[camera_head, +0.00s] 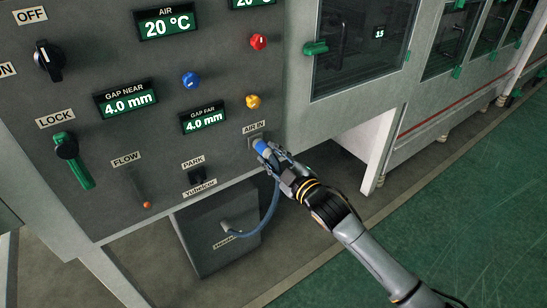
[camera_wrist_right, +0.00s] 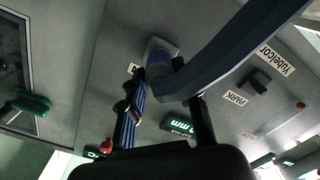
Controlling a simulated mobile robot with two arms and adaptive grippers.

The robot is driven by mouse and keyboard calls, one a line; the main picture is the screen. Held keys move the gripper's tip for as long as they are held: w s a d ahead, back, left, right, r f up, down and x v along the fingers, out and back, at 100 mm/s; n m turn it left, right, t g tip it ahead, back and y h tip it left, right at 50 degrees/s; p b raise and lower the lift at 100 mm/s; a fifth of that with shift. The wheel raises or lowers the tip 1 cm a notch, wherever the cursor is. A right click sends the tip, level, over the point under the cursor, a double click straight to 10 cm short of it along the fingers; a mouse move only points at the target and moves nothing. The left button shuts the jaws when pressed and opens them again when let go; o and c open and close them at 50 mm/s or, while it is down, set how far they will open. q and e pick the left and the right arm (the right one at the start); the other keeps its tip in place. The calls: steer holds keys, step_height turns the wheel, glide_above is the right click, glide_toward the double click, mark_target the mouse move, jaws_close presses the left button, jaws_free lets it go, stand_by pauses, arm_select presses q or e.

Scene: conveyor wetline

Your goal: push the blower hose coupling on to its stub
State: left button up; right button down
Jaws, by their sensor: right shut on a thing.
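The blue hose coupling (camera_head: 262,147) is at the AIR IN port (camera_head: 252,141) on the grey control panel. My right gripper (camera_head: 271,156) is shut on the coupling from the lower right. In the right wrist view the coupling (camera_wrist_right: 158,72) lies close against the port's square plate (camera_wrist_right: 160,46), between my fingers (camera_wrist_right: 168,110). The stub itself is hidden, so I cannot tell how far the coupling is on it. The blue hose (camera_head: 269,207) bends down from the coupling to a grey box (camera_head: 210,252). It crosses the right wrist view (camera_wrist_right: 235,42). My left gripper is not in view.
The panel has a PARK fitting (camera_head: 201,180), a FLOW slider (camera_head: 139,188), a green LOCK lever (camera_head: 73,160) and coloured knobs. A windowed cabinet (camera_head: 414,62) stands to the right. Green floor (camera_head: 470,210) is clear at the lower right.

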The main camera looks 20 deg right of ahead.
steer(key=shift+w+a, duration=0.1)
steer(key=shift+w, duration=0.1)
steer(key=c, duration=0.9)
jaws_free()
steer(key=shift+s+f, duration=0.1)
steer(key=shift+s, duration=0.3)
steer(key=v, duration=1.1)
